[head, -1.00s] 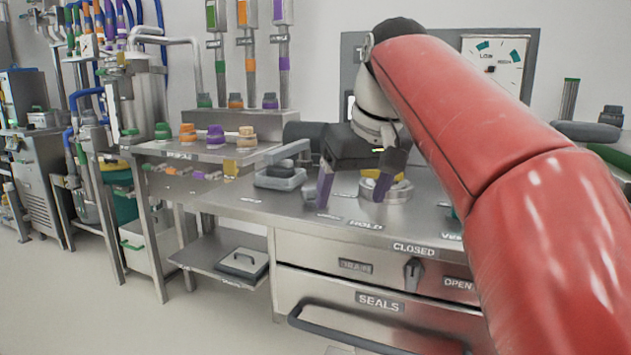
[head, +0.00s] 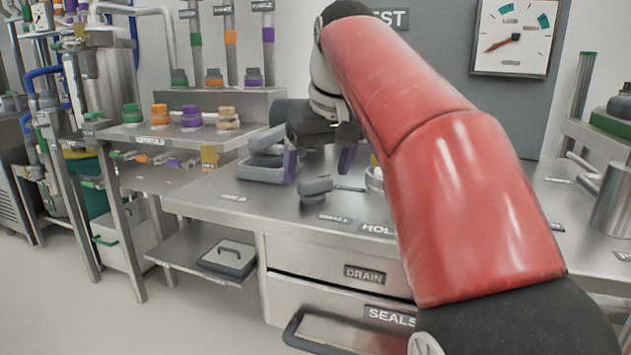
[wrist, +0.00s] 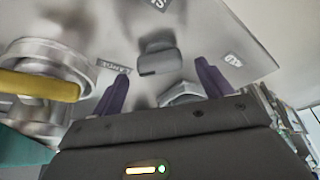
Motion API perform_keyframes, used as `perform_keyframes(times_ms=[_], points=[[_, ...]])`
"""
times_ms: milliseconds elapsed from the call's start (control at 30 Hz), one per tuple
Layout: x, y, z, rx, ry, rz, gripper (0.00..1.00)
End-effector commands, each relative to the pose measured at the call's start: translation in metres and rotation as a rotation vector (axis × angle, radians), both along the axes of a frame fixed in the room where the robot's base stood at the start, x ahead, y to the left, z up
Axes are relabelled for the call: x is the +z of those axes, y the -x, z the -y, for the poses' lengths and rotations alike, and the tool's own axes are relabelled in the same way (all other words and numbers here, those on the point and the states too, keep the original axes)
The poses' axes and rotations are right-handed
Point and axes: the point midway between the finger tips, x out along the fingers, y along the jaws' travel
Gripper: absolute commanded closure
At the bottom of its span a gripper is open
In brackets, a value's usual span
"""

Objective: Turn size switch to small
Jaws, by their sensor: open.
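The size switch (head: 315,188) is a small dark grey knob on the steel bench top. A SMALL label (head: 335,218) lies just in front of it. In the wrist view the switch (wrist: 158,54) stands ahead of my fingers, with a LARGE label (wrist: 115,66) to its left. My gripper (head: 318,160) is open, with purple fingers apart and nothing seen between them in the head view. It appears behind the switch. In the wrist view my gripper (wrist: 160,88) has the switch roughly lined up with its gap. Contact with the switch is not visible.
A metal ring with a yellow bar (wrist: 45,88) is at the left in the wrist view. My red arm hides much of the bench's middle. A drawer marked SEALS (head: 340,310) is below.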

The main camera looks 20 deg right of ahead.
Motion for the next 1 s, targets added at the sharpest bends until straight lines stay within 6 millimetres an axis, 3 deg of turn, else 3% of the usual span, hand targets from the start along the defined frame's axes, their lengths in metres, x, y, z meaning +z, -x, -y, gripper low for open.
perform_keyframes(times_ms=[200,500,833,1000], points=[[-0.021,-0.008,-0.001,0.000,0.000,0.001,0.22],[-0.022,-0.009,-0.001,0.000,0.000,0.001,0.22],[-0.022,-0.009,-0.002,0.000,0.000,0.001,0.65],[-0.022,-0.009,-0.002,-0.005,0.000,0.001,0.66]])
